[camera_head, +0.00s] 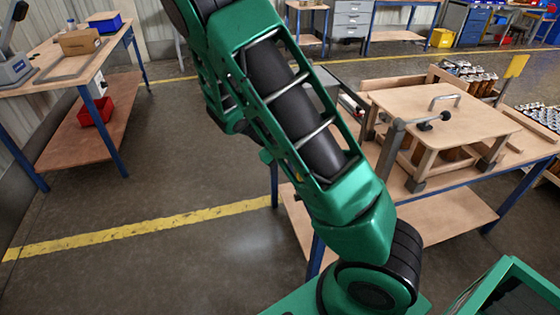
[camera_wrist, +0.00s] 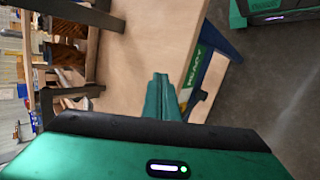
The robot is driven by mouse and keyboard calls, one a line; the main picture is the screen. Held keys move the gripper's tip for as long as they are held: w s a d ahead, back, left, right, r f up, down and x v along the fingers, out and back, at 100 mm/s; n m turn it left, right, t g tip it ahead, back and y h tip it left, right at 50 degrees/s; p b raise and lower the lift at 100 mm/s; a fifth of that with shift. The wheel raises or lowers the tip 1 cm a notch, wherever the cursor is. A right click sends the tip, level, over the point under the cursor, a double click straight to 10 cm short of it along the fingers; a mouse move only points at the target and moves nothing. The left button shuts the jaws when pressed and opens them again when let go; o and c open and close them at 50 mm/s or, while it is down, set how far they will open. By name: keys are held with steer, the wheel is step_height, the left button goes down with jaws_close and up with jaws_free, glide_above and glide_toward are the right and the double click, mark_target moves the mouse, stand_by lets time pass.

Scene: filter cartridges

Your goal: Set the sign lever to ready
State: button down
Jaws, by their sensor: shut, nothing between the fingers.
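In the wrist view, my gripper (camera_wrist: 161,98) is shut and empty, its green fingers close together by the bench edge. A green sign plate with READY lettering (camera_wrist: 195,66) is at the bench edge, just beyond and right of the fingertips. A small dark part, perhaps the sign lever (camera_wrist: 198,97), shows right of the fingers, partly hidden by them. I cannot tell whether the fingers touch it, or its setting. In the head view my arm hides the gripper and the sign.
The workbench (camera_head: 450,185) carries a wooden fixture with a lid (camera_head: 440,108), a metal handle (camera_head: 444,99) and a black-knobbed clamp (camera_head: 423,126). A second bench (camera_head: 70,58) is at left. Floor between is clear.

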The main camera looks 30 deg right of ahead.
steer(key=w+a+f+n+t+h, duration=0.3)
steer(key=w+a+t+h, duration=0.1)
steer(key=w, duration=0.3)
steer(key=w+a+f+n+t+h, duration=0.4)
steer(key=w, duration=0.4)
steer(key=shift+w+a+f+h, duration=0.2)
steer(key=shift+a+h, duration=0.1)
steer(key=shift+a, duration=0.1)
steer(key=r+x, duration=0.1)
steer(key=x, duration=0.9)
steer(key=shift+s+a, duration=0.2)
steer(key=shift+s, duration=1.8)
steer(key=shift+a, duration=0.1)
